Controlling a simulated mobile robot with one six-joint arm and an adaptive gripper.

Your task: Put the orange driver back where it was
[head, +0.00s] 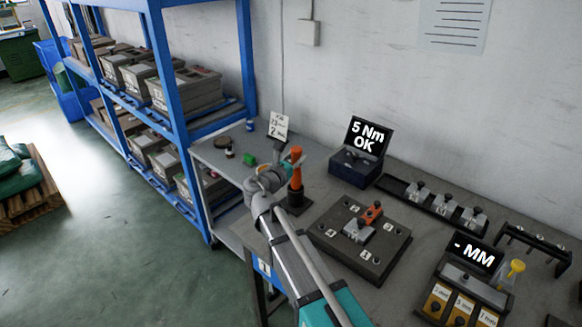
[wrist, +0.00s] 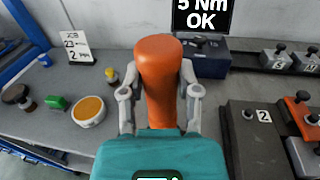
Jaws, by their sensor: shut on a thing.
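The orange driver (head: 296,168) is upright at the left part of the grey bench, above a dark block (head: 299,204). I cannot tell whether its lower end sits in that block or is just over it. My gripper (head: 283,178) is shut on the driver. In the wrist view the driver (wrist: 158,70) stands between the two grey fingers of my gripper (wrist: 160,92), one on each side. Its lower part is hidden there by my gripper's body.
A box reading "5 Nm OK" (head: 360,165) stands behind. A dark fixture plate (head: 335,238) with small parts lies right, near a "- MM" gauge (head: 470,275). A job card (wrist: 76,48), green block (wrist: 55,102) and round amber dish (wrist: 88,110) are left. Blue shelving (head: 165,75) borders the bench.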

